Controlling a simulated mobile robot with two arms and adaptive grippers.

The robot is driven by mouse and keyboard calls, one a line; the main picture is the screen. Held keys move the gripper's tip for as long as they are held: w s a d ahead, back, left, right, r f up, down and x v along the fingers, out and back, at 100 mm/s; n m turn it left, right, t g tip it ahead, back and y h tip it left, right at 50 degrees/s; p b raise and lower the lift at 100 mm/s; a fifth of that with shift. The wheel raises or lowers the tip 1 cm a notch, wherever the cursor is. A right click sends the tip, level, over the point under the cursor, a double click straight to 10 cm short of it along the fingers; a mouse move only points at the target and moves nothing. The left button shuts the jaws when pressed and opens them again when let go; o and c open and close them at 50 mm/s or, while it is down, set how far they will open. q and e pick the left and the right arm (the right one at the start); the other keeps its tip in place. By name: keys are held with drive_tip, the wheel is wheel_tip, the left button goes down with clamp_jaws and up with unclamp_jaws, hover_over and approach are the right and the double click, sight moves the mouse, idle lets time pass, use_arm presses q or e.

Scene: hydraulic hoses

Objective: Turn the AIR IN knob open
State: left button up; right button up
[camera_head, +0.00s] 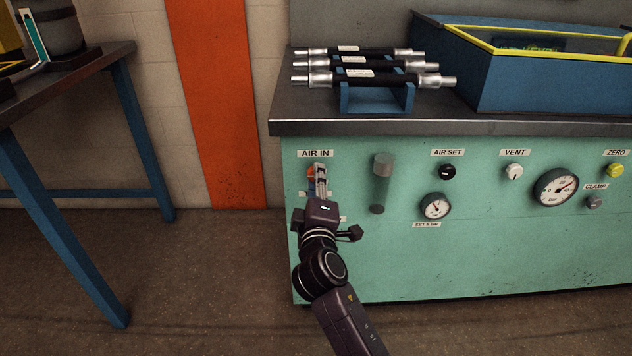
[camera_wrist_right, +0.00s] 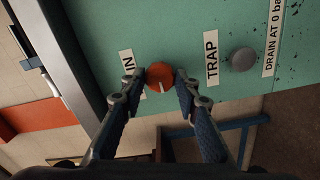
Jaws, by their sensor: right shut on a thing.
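The AIR IN knob is orange-red with a pale pointer line. It sits on the green panel just under the AIR IN label (camera_head: 315,154), and only a sliver of it (camera_head: 310,171) shows past my gripper in the head view. In the right wrist view the knob (camera_wrist_right: 159,76) lies between the two fingertips. My right gripper (camera_head: 320,178) reaches the panel from below and is shut on the knob, with one finger on each side. The label beside the knob is partly covered by a finger in the wrist view. My left gripper is not in view.
Below the knob, a grey knob (camera_wrist_right: 243,59) sits by the TRAP label (camera_wrist_right: 211,59). A clear cylinder (camera_head: 381,183) stands just right of my gripper. The AIR SET knob (camera_head: 447,171) and gauges are farther right. Hoses (camera_head: 362,78) lie on the bench top. A blue-legged table (camera_head: 66,225) stands left.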

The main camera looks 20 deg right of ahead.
drive_tip(key=shift+f, duration=0.1)
drive_tip(key=o, duration=1.2)
drive_tip(key=shift+c, duration=0.2)
drive_tip(key=v, duration=1.2)
